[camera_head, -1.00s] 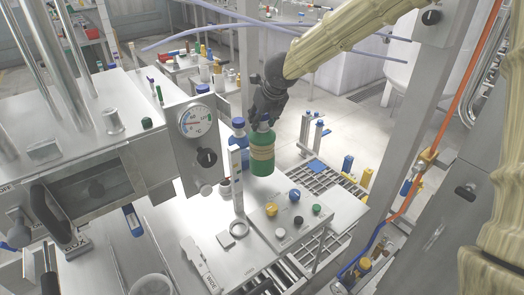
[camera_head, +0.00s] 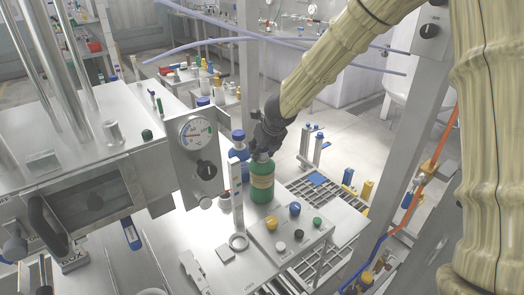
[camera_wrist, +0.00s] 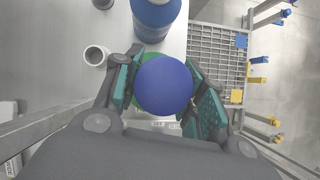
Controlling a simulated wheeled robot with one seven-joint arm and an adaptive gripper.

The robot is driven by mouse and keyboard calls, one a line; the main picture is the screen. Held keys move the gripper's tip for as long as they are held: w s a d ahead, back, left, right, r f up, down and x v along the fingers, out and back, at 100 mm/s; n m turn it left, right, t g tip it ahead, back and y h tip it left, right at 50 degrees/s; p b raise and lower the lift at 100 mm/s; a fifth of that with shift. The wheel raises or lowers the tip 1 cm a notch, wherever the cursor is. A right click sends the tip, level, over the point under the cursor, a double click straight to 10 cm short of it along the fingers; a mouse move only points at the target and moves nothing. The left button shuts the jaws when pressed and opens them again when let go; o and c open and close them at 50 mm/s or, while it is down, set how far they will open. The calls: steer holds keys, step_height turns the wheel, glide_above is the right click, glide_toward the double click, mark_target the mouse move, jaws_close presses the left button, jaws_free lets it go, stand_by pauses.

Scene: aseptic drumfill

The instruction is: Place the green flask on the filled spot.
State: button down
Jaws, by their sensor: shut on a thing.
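The green flask (camera_head: 262,183) has a tan band and is upright at the back of the steel table, behind the control box. My gripper (camera_head: 262,150) is shut on the top of the green flask; its fingers hide most of the neck and cap. In the wrist view my gripper (camera_wrist: 165,95) has its teal pads on both sides of the flask's blue cap (camera_wrist: 163,85), with a little green showing behind it. I cannot tell whether the flask's base touches the table. No marking for the filled spot can be made out.
A blue bottle (camera_head: 238,146) stands just behind and left of the flask. A white upright strip (camera_head: 236,190) is close on its left. The control box (camera_head: 290,235) with coloured knobs is in front. A gauge panel (camera_head: 195,150) stands left. A grating (camera_head: 325,195) lies right.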

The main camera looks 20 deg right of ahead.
steer(key=c, duration=0.9)
jaws_free()
steer(key=shift+o, duration=0.2)
steer(key=a+v, duration=0.1)
steer(key=v, duration=1.1)
steer(key=shift+d, duration=0.45)
steer(key=shift+r, duration=0.15)
